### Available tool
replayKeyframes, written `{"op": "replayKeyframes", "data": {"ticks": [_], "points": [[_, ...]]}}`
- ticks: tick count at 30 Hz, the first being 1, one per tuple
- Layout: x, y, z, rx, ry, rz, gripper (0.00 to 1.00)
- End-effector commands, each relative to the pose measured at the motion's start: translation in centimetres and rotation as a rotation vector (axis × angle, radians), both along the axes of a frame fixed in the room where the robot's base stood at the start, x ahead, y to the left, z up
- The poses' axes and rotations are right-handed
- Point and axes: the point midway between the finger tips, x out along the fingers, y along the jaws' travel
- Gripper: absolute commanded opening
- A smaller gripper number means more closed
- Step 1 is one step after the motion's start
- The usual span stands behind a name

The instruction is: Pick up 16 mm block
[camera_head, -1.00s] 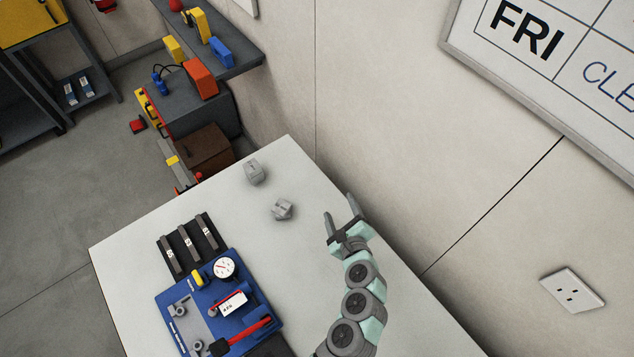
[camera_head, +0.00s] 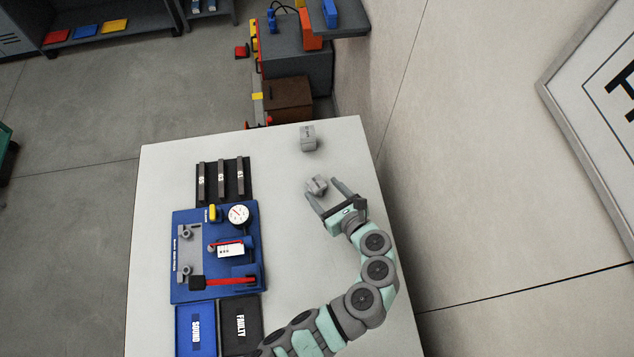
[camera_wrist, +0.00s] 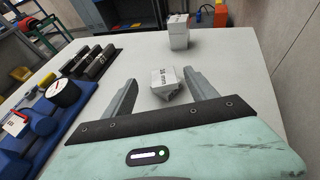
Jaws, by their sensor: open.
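The 16 mm block (camera_head: 317,185) is a small light grey block lying skewed on the white table (camera_head: 150,200). In the wrist view the block (camera_wrist: 167,82) shows a "16 mm" label and sits between the fingers, toward their tips. My gripper (camera_head: 323,196) is open with its fingers pointing toward the far end of the table, and a finger stands on each side of the block. I see gaps between the block and both fingers in the wrist view (camera_wrist: 163,92). Whether the fingertips are at the block's height I cannot tell.
A second grey block (camera_head: 308,138) stands farther back; its label is unreadable. To the left are a dark rack with several bars (camera_head: 223,180), a blue fixture with a dial gauge (camera_head: 215,260), and trays marked SOUND (camera_head: 182,330) and FAULTY (camera_head: 255,320). A wall rises at right.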

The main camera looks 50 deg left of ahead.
Motion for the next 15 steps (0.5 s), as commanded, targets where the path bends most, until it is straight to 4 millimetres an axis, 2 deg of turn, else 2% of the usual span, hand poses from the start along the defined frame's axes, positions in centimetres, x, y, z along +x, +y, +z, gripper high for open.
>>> {"op": "replayKeyframes", "data": {"ticks": [9, 15], "points": [[0.8, 3.6, -2.3, -0.001, -0.001, 0.003, 0.66], [1.1, 4.0, -2.5, -0.002, -0.004, -0.004, 0.66]]}}
